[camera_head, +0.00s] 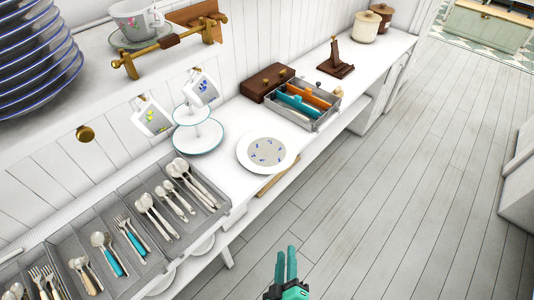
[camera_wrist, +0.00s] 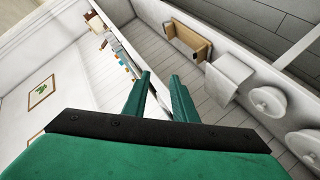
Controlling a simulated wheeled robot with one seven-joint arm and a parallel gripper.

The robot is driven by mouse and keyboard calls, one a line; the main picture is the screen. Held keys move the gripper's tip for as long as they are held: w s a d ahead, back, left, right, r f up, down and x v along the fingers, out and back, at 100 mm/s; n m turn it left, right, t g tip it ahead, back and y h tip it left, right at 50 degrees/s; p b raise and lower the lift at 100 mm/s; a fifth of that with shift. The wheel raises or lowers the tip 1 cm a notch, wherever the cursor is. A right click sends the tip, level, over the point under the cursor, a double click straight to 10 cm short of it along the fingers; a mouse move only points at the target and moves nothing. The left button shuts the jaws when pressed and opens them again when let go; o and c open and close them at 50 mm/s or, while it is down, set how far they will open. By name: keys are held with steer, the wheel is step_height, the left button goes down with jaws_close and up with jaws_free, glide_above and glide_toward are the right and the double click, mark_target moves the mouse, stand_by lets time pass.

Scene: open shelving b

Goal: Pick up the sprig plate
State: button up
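The sprig plate (camera_head: 267,153) is white with small blue sprigs on a greyish centre. It lies flat near the front edge of the white counter (camera_head: 222,180), in the middle of the head view. My gripper (camera_head: 286,264) has teal fingers and is at the bottom of the head view, over the floor in front of the counter and apart from the plate. In the wrist view my gripper (camera_wrist: 161,75) has its two fingers spread with nothing between them. I cannot make out the sprig plate in the wrist view.
A tiered stand (camera_head: 199,132) is close to the plate's left. A grey cutlery tray (camera_head: 118,205) is further left. A grey box with orange and teal items (camera_head: 302,105) stands to the right. Hanging mugs (camera_head: 152,118) are behind. The floor in front is clear.

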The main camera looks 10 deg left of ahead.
steer(key=w+a+r+n+y, duration=0.1)
steer(key=w+r+n+y, duration=0.15)
steer(key=w+n, duration=0.55)
steer(key=w+a+r+n+y, duration=0.1)
steer(key=w+r+n, duration=0.3)
steer(key=w, duration=0.8)
steer(key=f+x, duration=0.1)
steer(key=x, duration=0.9)
steer(key=shift+w+f+g, duration=0.15)
steer(key=shift+w+g, duration=0.1)
steer(key=shift+g, duration=0.15)
steer(key=shift+d+h, duration=0.15)
steer(key=shift+h, duration=0.1)
steer(key=shift+c, duration=0.3)
jaws_close()
steer(key=shift+d, duration=0.1)
